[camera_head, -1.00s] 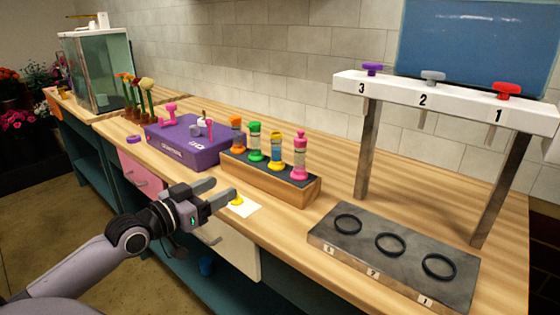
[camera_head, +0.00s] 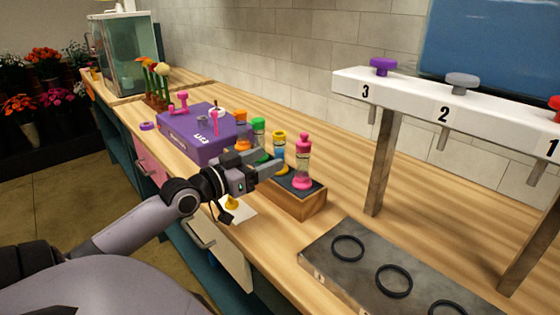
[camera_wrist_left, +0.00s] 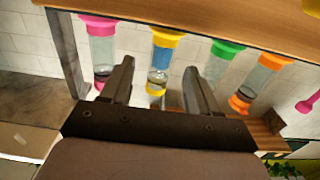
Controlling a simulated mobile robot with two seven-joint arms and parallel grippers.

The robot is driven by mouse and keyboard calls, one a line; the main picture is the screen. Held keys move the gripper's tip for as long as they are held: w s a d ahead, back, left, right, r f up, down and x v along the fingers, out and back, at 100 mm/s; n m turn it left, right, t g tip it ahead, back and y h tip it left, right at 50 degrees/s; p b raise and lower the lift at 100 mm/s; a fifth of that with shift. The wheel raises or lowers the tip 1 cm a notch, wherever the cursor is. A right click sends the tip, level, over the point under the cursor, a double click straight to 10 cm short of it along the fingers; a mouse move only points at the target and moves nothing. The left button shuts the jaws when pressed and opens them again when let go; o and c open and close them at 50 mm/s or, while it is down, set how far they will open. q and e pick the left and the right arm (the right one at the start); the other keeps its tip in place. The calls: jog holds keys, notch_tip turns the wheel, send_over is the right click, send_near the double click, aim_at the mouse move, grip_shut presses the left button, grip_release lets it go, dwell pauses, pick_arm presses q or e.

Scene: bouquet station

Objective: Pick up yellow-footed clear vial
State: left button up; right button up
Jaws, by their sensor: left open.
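The yellow-footed clear vial (camera_wrist_left: 158,60) stands in the rack, with a yellow cap (camera_head: 279,136) and a blue band above its foot. My left gripper (camera_head: 280,162) is open at the rack's front, at vial height. In the left wrist view, which looks upside down, the vial shows between the two spread fingers (camera_wrist_left: 158,65). I cannot tell whether it is within them or just beyond. Nothing is held. My right gripper is not in view.
Pink (camera_head: 303,160), green (camera_head: 258,128) and orange (camera_head: 241,118) vials flank it closely in the rack (camera_head: 305,202). A purple box (camera_head: 190,140) stands left. A yellow piece (camera_head: 232,202) lies on a white card. A numbered stand and ringed slab (camera_head: 325,240) are right.

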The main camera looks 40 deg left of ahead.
aim_at(274, 155)
pick_arm(q)
jog(key=shift+w+d+p, duration=0.15)
jog(key=shift+w+p, duration=0.3)
jog(key=shift+w, duration=2.15)
grip_shut()
